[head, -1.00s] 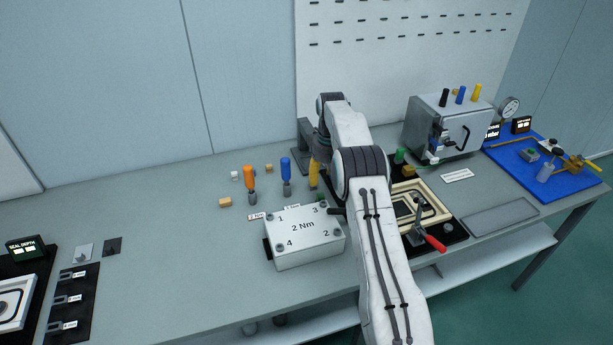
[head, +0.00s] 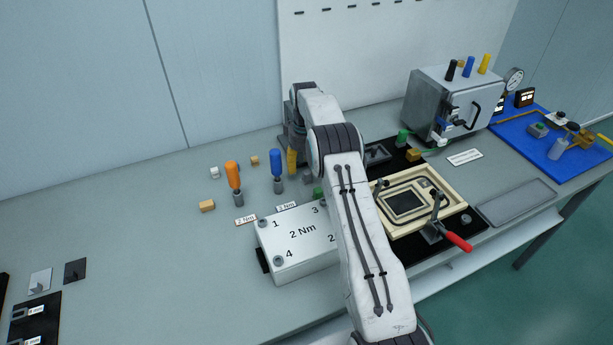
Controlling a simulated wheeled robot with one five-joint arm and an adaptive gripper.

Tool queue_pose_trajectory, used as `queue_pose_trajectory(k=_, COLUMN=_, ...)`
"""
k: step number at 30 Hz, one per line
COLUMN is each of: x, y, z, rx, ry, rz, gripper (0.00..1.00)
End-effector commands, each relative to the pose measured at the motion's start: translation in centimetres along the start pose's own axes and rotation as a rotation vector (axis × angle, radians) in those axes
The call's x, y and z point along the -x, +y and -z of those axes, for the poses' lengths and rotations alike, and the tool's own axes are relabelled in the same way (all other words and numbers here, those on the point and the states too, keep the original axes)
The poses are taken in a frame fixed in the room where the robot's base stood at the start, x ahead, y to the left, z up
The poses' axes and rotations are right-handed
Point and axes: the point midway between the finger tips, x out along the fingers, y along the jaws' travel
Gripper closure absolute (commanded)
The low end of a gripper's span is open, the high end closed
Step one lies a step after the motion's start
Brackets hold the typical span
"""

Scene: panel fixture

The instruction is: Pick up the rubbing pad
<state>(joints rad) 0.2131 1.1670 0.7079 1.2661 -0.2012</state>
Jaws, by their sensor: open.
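I cannot tell for sure which thing is the rubbing pad. Candidates are small blocks on the bench: a tan block (head: 207,206) at the left, a smaller tan block (head: 255,160) further back, a white block (head: 214,173), and a tan block (head: 413,155) by the black plate at the right. My gripper (head: 291,142) is at the far end of my arm, small and dark, behind the yellow-handled driver. Its fingers are mostly hidden by my own arm and the driver, and I see nothing held.
A white box (head: 290,248) marked "2 Nm" lies in front, partly behind my arm. Orange (head: 234,176) and blue (head: 277,165) drivers stand upright nearby. A cream frame (head: 455,196) with a red-handled clamp (head: 457,241) and a metal cabinet (head: 432,97) are right. The bench's left is mostly clear.

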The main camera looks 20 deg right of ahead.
Motion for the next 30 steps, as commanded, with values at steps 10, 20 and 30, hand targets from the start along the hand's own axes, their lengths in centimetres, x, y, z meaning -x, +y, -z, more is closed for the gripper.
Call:
queue_pose_trajectory(k=10, x=-3.7, y=0.4, z=-0.2, rx=-0.001, ry=-0.002, rz=0.000, gripper=0.44)
queue_pose_trajectory(k=20, x=-4.1, y=0.3, z=-0.2, rx=0.000, ry=0.000, rz=0.000, gripper=0.44)
queue_pose_trajectory(k=30, x=-4.1, y=0.3, z=-0.2, rx=0.000, ry=0.000, rz=0.000, gripper=0.70)
